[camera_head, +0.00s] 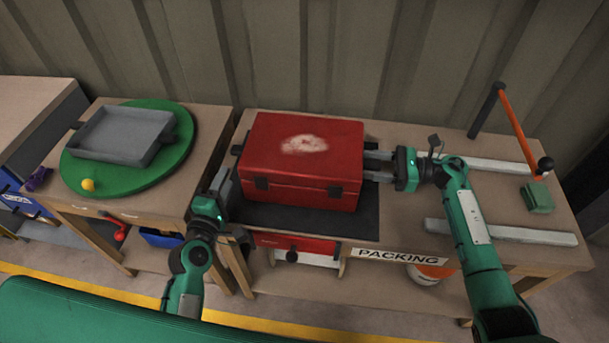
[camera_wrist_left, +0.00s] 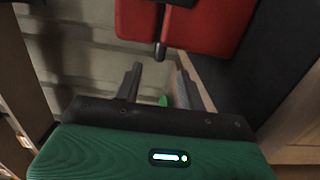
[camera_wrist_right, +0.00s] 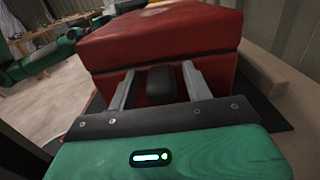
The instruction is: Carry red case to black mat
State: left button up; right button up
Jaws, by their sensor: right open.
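The red case (camera_head: 300,165), with a pale worn patch on its lid and dark latches in front, sits closed and level over the black mat (camera_head: 300,222) and appears to rest on it. My right gripper (camera_head: 380,166) is open at the case's right side; in the right wrist view its fingers stand either side of a black handle (camera_wrist_right: 161,84). My left gripper (camera_head: 224,182) is open and empty by the case's left side. In the left wrist view the black left handle (camera_wrist_left: 162,48) and case (camera_wrist_left: 205,22) lie just ahead of its fingers, apart from them.
A "PACKING" label (camera_head: 398,256) marks the table's front edge. Pale rails (camera_head: 500,233), a green block (camera_head: 537,197) and an orange-handled lever (camera_head: 520,135) are at right. On the left table, a grey tray (camera_head: 122,135) and yellow ball (camera_head: 88,185) sit on a green disc (camera_head: 172,160).

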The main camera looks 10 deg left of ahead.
pick_arm(q)
jog(key=shift+s, duration=0.25)
pick_arm(e)
jog(key=shift+d, duration=0.4)
jog(key=d, duration=1.1)
jog(key=shift+w+d, duration=0.15)
